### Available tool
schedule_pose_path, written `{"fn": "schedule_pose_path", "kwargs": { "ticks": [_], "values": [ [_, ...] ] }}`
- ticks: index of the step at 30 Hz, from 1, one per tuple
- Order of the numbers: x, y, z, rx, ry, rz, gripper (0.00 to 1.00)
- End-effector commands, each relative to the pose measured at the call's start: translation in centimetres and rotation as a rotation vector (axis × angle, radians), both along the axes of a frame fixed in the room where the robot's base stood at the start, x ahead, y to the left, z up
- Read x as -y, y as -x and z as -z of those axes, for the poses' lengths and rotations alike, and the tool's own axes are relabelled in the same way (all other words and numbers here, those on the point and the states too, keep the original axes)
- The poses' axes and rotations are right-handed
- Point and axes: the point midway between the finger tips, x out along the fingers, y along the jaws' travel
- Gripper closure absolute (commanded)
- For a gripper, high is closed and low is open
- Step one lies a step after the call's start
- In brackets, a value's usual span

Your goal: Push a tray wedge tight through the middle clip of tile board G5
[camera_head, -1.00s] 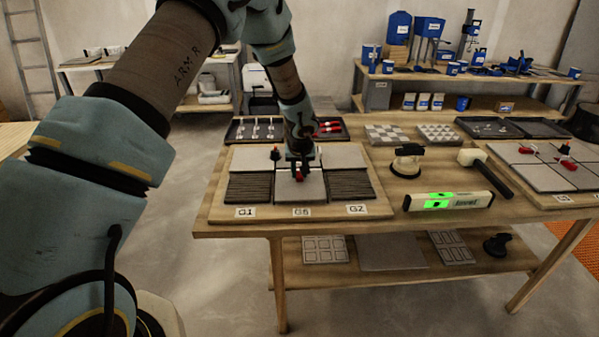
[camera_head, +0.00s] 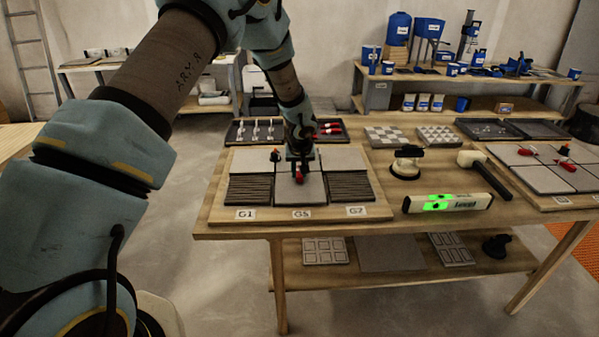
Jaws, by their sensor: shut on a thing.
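The tile board has a wooden base (camera_head: 215,208), and its middle column carries the label G5 (camera_head: 301,214). A light grey tile (camera_head: 299,196) lies at the front of that column. My gripper (camera_head: 299,170) points down low over the middle of the column, shut on a red wedge (camera_head: 299,179) at the back part of this tile. The middle clip is hidden by my gripper and the wedge, so I cannot tell how far the wedge goes through it. Another small red and black piece (camera_head: 275,154) stands at the back left of the board. The tray (camera_head: 238,142) lies behind the board, with red wedges (camera_head: 329,131) in its right side.
Dark ridged patches (camera_head: 249,189) flank the front tile. A black-handled suction cup (camera_head: 407,163), a green-lit level (camera_head: 446,202) and a mallet (camera_head: 484,172) lie to the right. Another tiled board (camera_head: 543,180) stands at the far right.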

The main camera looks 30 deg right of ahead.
Motion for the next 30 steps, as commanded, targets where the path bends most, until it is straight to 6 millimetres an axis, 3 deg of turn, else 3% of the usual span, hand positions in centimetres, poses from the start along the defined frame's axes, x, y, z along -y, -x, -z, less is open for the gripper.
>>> {"fn": "schedule_pose_path", "kwargs": {
  "ticks": [13,14,21,23,30],
  "values": [
    [0.12,-0.24,-0.36,0.005,0.005,0.0,1.0],
    [0.14,-0.24,-0.37,0.005,0.005,0.0,0.72],
    [0.07,-0.15,-0.24,0.003,0.003,-0.001,0.45],
    [0.06,-0.13,-0.21,0.003,0.003,-0.001,0.39],
    [0.04,-0.08,-0.18,0.002,0.002,-0.001,0.39]
  ]
}}
